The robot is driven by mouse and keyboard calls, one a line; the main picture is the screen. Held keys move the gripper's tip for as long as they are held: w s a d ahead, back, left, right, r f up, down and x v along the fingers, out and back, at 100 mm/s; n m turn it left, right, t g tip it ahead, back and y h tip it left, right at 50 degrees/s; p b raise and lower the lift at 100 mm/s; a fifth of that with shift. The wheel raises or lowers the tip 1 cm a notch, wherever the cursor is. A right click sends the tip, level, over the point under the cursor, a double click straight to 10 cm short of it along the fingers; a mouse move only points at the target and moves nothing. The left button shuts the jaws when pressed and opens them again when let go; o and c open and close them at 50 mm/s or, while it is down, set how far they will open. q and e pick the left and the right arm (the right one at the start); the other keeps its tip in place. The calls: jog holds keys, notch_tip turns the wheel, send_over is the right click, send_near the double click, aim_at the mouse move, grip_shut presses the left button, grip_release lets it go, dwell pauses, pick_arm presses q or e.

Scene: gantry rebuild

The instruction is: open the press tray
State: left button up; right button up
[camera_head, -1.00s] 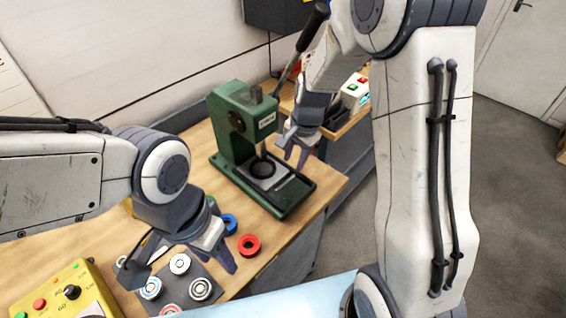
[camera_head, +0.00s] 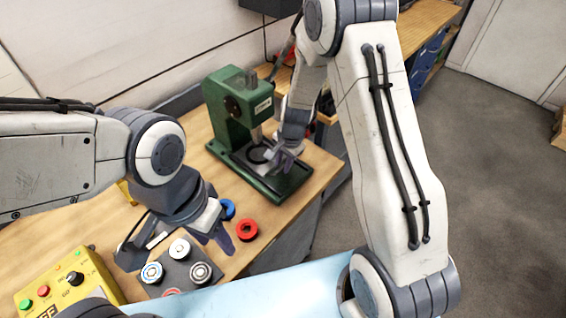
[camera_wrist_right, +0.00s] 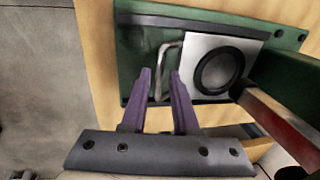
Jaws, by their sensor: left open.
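The green press (camera_head: 225,98) stands on the wooden bench. Its tray, a pale metal plate with a black ring, shows in the right wrist view (camera_wrist_right: 198,80), lying on the green base. A thin metal handle (camera_wrist_right: 158,75) sticks out on the plate's left side. My right gripper (camera_head: 283,160) is at the front of the press base. In its wrist view the two purple fingers (camera_wrist_right: 161,76) are apart, with the handle's bar between them; I cannot tell whether they touch it. My left gripper (camera_head: 214,238) is open and empty, above the bench near the grey pad.
A red ring (camera_head: 247,230) and a blue ring (camera_head: 228,209) lie near my left gripper. A dark pad (camera_head: 190,265) holds several round parts. A yellow control box (camera_head: 72,285) stands at the lower left. The press lever is partly behind my right arm.

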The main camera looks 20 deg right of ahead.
grip_shut()
dwell(1.2)
